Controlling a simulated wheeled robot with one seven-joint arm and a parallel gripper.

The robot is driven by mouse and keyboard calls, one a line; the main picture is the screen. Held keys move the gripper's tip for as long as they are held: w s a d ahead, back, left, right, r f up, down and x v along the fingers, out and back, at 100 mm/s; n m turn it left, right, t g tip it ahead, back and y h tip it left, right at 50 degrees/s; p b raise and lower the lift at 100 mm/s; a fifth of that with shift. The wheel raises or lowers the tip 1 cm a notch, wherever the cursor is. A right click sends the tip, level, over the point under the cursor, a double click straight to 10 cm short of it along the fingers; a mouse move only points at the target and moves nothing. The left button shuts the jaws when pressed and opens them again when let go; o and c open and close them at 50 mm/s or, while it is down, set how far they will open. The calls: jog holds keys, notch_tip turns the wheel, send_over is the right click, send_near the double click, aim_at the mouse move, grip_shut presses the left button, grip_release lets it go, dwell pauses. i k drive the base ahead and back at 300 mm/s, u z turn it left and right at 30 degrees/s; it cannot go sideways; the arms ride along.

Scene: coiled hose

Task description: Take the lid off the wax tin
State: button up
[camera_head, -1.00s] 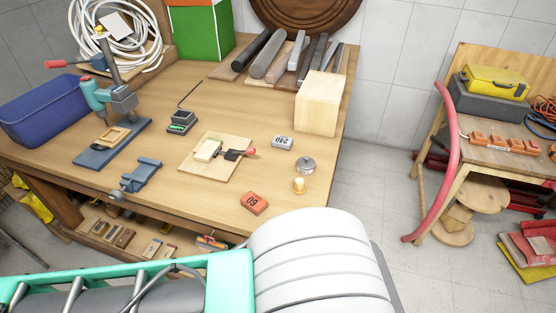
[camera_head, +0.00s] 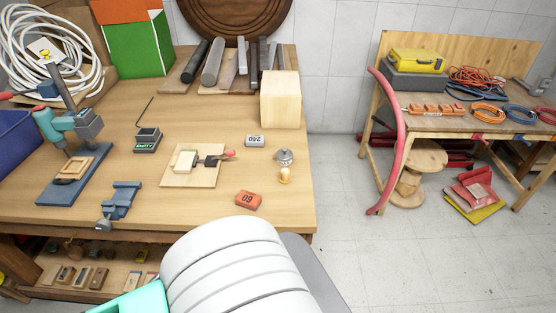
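A small round silver-grey tin (camera_head: 285,156) with a knob on top stands near the right edge of the wooden workbench (camera_head: 245,228). It looks like the wax tin, with its lid seated on it. A small yellowish wooden piece (camera_head: 285,175) stands just in front of it. My gripper is not in view. A white, ribbed part of my own body fills the bottom middle, with a teal part beside it.
An orange block (camera_head: 248,200), a grey block (camera_head: 255,141) and a board with a clamp (camera_head: 175,178) lie near the tin. A wooden box (camera_head: 280,99) stands behind. A pink hose (camera_head: 392,140) hangs by the right bench. The floor between benches is clear.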

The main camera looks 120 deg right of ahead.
aim_at(284, 154)
jog(key=z, duration=4.2)
jog(key=i, duration=0.4)
jog(key=k, duration=1.65)
jog(key=z, duration=1.1)
jog(key=i, duration=3.1)
